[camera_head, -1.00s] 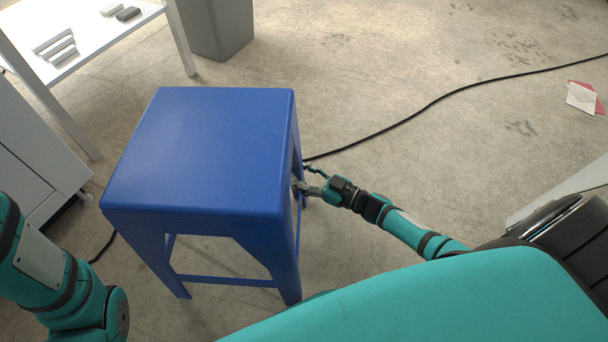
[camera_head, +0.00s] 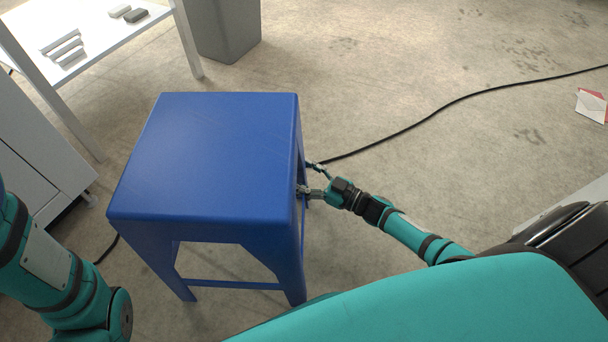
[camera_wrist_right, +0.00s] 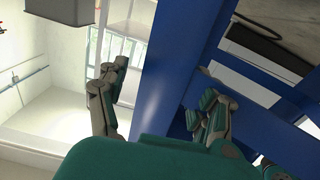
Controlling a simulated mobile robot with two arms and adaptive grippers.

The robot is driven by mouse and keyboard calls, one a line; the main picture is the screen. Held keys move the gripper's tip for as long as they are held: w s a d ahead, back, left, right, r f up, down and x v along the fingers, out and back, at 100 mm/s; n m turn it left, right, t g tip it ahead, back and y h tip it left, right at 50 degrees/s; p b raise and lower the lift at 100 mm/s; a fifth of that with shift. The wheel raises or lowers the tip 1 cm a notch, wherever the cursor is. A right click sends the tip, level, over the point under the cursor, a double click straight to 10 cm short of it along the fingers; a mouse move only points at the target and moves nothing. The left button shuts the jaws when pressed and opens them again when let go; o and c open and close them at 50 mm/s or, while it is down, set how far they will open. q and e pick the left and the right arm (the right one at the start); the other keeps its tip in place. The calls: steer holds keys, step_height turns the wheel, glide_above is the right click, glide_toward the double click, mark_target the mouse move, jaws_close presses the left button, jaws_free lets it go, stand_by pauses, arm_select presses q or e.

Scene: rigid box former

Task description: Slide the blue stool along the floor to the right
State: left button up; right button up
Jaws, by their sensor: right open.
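The blue stool (camera_head: 205,155) stands upright on the floor left of centre in the head view. Its seat faces up and its legs and lower rungs show below. My right gripper (camera_head: 308,191) is at the stool's right side, below seat height, with its fingertips partly hidden by the stool's edge. In the right wrist view its open fingers (camera_wrist_right: 160,105) lie on either side of a blue stool leg (camera_wrist_right: 180,70); I cannot tell whether they touch it. Of my left arm only links show at the lower left; its gripper is out of view.
A white table (camera_head: 95,42) and a grey bin (camera_head: 225,28) stand behind the stool. A white cabinet (camera_head: 35,150) is close on its left. A black cable (camera_head: 430,112) runs across the floor behind and to the right. Papers (camera_head: 591,105) lie far right. The floor right of the stool is largely clear.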

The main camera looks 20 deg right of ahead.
steer(key=v, duration=1.2)
stand_by(0.3)
